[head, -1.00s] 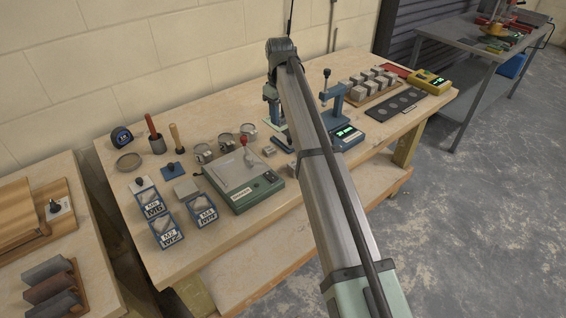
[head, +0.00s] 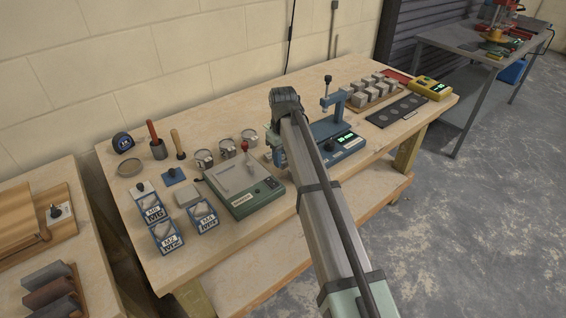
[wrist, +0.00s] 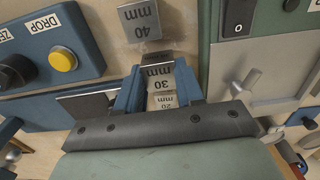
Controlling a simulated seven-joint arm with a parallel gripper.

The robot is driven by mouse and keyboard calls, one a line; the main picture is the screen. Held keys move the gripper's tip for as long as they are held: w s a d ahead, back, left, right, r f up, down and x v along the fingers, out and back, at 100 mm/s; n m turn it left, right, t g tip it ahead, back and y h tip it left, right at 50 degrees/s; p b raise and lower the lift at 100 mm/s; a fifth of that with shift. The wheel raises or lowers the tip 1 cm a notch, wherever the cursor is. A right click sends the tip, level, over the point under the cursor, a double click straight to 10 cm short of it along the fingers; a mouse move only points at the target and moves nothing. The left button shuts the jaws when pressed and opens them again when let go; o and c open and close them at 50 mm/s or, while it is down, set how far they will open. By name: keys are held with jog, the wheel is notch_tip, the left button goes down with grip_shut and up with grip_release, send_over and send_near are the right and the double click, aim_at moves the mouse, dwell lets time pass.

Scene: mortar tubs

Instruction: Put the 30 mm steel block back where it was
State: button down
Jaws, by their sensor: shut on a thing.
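In the wrist view the steel block marked 30 mm (wrist: 160,82) is between the two blue fingers of my gripper (wrist: 158,90), which is shut on it. A steel block marked 40 mm (wrist: 141,24) lies beyond it, apart from the fingers. I cannot tell whether the held block touches the bench. In the head view my arm hides most of the gripper and the held block.
In the wrist view a blue panel with a yellow button (wrist: 63,59) is close on the left, and a green machine (wrist: 260,55) is close on the right. A blue gauge stand (head: 340,145) is right of my arm.

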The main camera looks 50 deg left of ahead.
aim_at(283, 158)
jog(key=shift+f, duration=1.2)
jog(key=shift+f, duration=0.15)
jog(key=c, duration=0.7)
grip_release()
notch_tip(283, 158, up, 12)
jog(key=shift+r, duration=0.2)
